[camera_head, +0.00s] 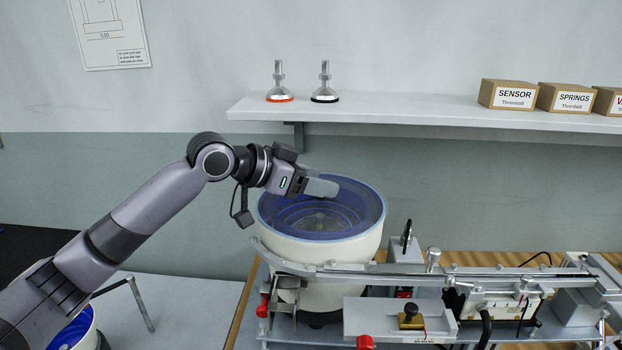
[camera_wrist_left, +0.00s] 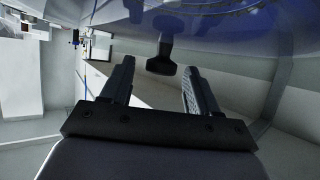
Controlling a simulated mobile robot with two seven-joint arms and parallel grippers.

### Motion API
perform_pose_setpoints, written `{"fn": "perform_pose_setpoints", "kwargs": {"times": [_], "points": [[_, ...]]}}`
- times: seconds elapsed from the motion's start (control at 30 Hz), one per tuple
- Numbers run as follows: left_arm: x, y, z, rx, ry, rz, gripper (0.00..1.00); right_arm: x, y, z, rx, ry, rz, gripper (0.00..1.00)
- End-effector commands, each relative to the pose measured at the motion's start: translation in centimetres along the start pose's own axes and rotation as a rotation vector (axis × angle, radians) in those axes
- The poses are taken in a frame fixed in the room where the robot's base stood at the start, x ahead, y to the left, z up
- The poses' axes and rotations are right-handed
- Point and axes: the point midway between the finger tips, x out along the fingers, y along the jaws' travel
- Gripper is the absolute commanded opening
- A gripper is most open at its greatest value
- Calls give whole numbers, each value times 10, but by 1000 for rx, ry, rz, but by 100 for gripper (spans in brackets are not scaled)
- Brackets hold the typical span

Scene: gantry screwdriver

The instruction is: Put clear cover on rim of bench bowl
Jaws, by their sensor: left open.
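The cream bench bowl (camera_head: 320,268) with its blue inside stands on the bench. The clear cover (camera_head: 345,222) appears to lie over the bowl's mouth; being see-through, its exact seating on the rim cannot be told. In the left wrist view the cover (camera_wrist_left: 215,40) spans the top, with a dark T-shaped knob (camera_wrist_left: 162,56). My left gripper (camera_head: 322,187) is above the bowl mouth. In the wrist view its two fingers (camera_wrist_left: 158,80) are apart, with the knob just beyond and between their tips, not gripped. My right gripper is not in view.
A metal feed rail (camera_head: 440,270) and fixtures run right from the bowl. Another blue-lined bowl (camera_head: 78,330) is at lower left, partly hidden by my arm.

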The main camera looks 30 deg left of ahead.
Motion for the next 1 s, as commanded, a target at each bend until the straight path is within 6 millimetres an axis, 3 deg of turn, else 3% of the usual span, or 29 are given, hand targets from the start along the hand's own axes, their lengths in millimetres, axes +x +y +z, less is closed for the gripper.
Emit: {"fn": "perform_pose_setpoints", "kwargs": {"times": [0.2,0.7,1.0], "points": [[-10,-1,-11,1,0,-2,60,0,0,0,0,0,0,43],[-100,-1,-7,1,-3,-4,60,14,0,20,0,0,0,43],[-124,0,-10,0,0,0,60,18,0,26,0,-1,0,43]]}}
